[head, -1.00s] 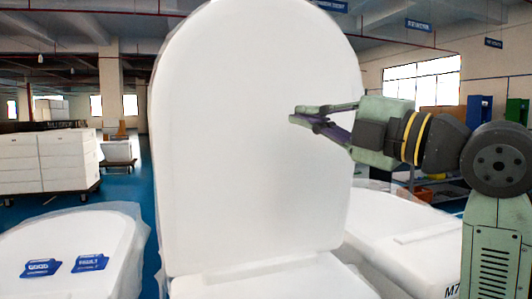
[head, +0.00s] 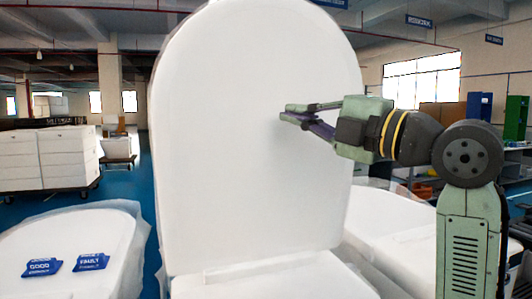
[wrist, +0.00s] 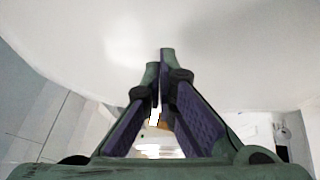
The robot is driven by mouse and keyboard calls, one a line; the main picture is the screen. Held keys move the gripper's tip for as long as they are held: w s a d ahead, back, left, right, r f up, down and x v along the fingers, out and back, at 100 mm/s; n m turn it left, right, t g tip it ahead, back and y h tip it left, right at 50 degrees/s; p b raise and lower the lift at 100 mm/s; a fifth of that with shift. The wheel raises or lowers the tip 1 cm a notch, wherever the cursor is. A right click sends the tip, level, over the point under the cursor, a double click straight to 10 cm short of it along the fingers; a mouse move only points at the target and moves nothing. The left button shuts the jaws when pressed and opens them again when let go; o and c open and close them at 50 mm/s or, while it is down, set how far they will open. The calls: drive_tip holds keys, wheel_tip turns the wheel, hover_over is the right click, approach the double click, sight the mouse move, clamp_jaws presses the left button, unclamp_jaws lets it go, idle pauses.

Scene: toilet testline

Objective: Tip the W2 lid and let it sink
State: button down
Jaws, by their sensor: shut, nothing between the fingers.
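The white toilet lid (head: 230,130) stands upright in the middle of the head view, and its W2 label is not visible. The lid's pale surface (wrist: 190,40) also fills the top of the wrist view. My gripper (head: 287,112) is shut and empty, in front of the lid's right half at mid-height. In the wrist view my gripper's fingertips (wrist: 160,62) meet close to the pale surface. I cannot tell whether they touch it. The white seat base (head: 270,280) is below the lid.
Another white unit at left (head: 70,245) carries a blue GOOD tag (head: 42,268) and a blue FAULTY tag (head: 91,262). A further white unit (head: 405,240) stands at right behind my arm. White stacked boxes (head: 60,160) are at the far left.

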drive_tip(key=w+a+r+p, duration=0.1)
drive_tip(key=w+a+p, duration=0.1)
drive_tip(key=w, duration=0.5)
drive_tip(key=shift+a, duration=0.4)
idle(0.6)
drive_tip(key=shift+s+d+r, duration=0.1)
idle(2.9)
